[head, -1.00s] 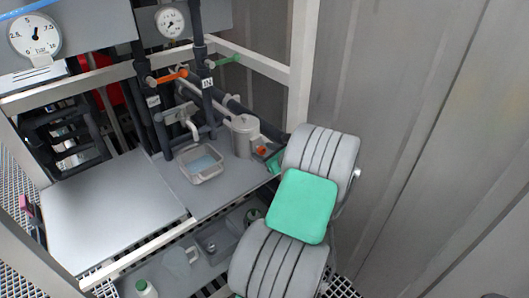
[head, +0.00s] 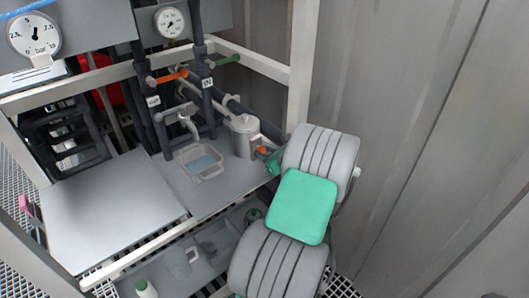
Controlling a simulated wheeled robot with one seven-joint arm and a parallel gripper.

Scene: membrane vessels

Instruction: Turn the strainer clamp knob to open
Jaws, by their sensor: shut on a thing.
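The strainer (head: 243,136) is a grey upright canister with a lid, standing at the right end of the grey bench. An orange-red knob (head: 261,151) sits low on its right side; this is likely the clamp knob. My gripper (head: 268,156) is at the knob, its green part showing just right of it. It appears shut on the knob, but my arm hides most of the fingers and part of the knob. Whether the clamp is open cannot be told.
A clear tray (head: 201,163) of liquid sits left of the strainer under a tap (head: 188,123). Pipes with an orange handle (head: 171,76) and a green handle (head: 228,60) rise behind. A white frame post (head: 303,60) and corrugated wall (head: 430,120) stand right.

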